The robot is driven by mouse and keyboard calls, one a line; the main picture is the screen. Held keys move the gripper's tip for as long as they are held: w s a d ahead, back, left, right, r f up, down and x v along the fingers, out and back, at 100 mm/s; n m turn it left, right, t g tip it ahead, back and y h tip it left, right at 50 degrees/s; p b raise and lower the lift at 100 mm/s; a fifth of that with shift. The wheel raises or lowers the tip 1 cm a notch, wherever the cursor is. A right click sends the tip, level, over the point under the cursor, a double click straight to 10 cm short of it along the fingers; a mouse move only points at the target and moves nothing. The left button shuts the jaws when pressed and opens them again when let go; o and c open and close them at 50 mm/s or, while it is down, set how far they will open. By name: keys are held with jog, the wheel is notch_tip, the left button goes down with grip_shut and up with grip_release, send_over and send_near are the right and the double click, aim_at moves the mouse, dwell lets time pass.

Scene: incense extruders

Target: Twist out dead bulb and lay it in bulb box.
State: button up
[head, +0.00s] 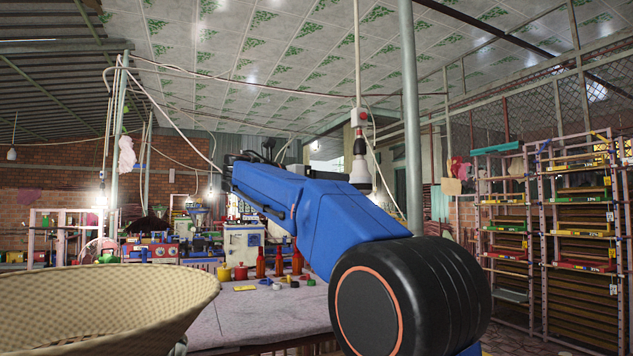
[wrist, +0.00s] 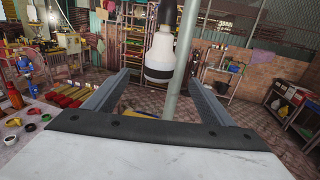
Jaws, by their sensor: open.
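The bulb (head: 360,171) hangs from a dark socket (head: 359,146) on a cord, high above the floor. It is white with a dark band near its lower end. In the wrist view the bulb (wrist: 158,60) hangs upright between the two finger lines of my gripper (wrist: 158,77). The fingers are wide apart, with a gap on each side of the bulb, and touch nothing that I can see. How far the bulb is from the fingertips is hard to tell. In the head view my blue arm hides most of the gripper. I cannot make out a bulb box.
A pale metal pole (head: 410,120) stands just behind the bulb. A cloth-covered table (head: 262,318) holds brown bottles (head: 260,264) and small coloured rings. A large woven basket (head: 95,305) fills the lower left. Shelf racks (head: 508,225) stand at right.

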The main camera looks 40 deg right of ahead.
aim_at(369, 182)
jog(key=d, duration=1.6)
jog(key=shift+s+d+f, duration=0.1)
jog(key=shift+d, duration=0.2)
jog(key=c, duration=1.2)
jog(key=shift+o, duration=1)
jog(key=shift+c, duration=0.2)
jog(key=shift+s+m+g, duration=0.2)
jog(key=shift+m+g, duration=0.7)
jog(key=shift+g, duration=0.5)
jog(key=shift+s+m+g, duration=0.15)
jog(key=shift+m+g, duration=0.15)
jog(key=shift+g, duration=0.1)
jog(key=shift+g+y, duration=0.3)
